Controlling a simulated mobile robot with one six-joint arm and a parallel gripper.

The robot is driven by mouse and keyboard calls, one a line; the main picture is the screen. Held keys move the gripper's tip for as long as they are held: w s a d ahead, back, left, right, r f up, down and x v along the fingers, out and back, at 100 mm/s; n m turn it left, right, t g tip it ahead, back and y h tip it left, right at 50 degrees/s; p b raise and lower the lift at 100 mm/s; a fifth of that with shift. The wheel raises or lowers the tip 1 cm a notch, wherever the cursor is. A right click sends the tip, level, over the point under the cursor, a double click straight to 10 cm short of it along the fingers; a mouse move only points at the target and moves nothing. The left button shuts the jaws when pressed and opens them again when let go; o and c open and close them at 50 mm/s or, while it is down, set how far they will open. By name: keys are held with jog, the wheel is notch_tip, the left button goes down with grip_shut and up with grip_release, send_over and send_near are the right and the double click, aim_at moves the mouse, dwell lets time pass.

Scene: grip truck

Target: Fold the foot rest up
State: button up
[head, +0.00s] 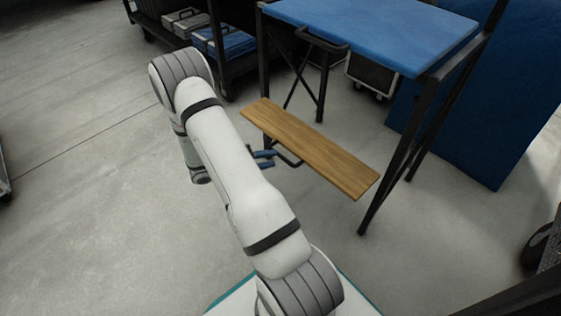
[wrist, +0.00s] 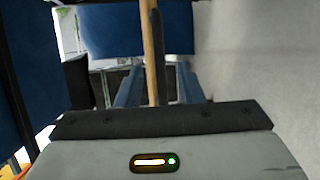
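The foot rest (head: 310,148) is a long wooden board lying out roughly level, low on the black frame under the blue-topped seat (head: 375,30). A black loop bracket (head: 290,160) shows below its near edge. My gripper (head: 265,159) is at the near edge of the board, left of the bracket, with its blue fingers apart. In the wrist view the foot rest (wrist: 148,45) appears edge-on beside a dark bar (wrist: 158,55). Both lie in line with the gap between my open fingers (wrist: 160,78); I cannot tell whether either finger touches them.
Black frame legs (head: 405,150) stand right of the board. A blue panel (head: 470,100) leans at the right. A black cart with cases (head: 215,40) stands behind my arm at the back left. The grey concrete floor (head: 90,200) is clear at left.

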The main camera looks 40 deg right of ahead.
aim_at(281, 156)
jog(key=b+x, duration=0.1)
jog(key=x, duration=0.4)
grip_shut()
dwell(0.3)
jog(key=shift+a, duration=0.15)
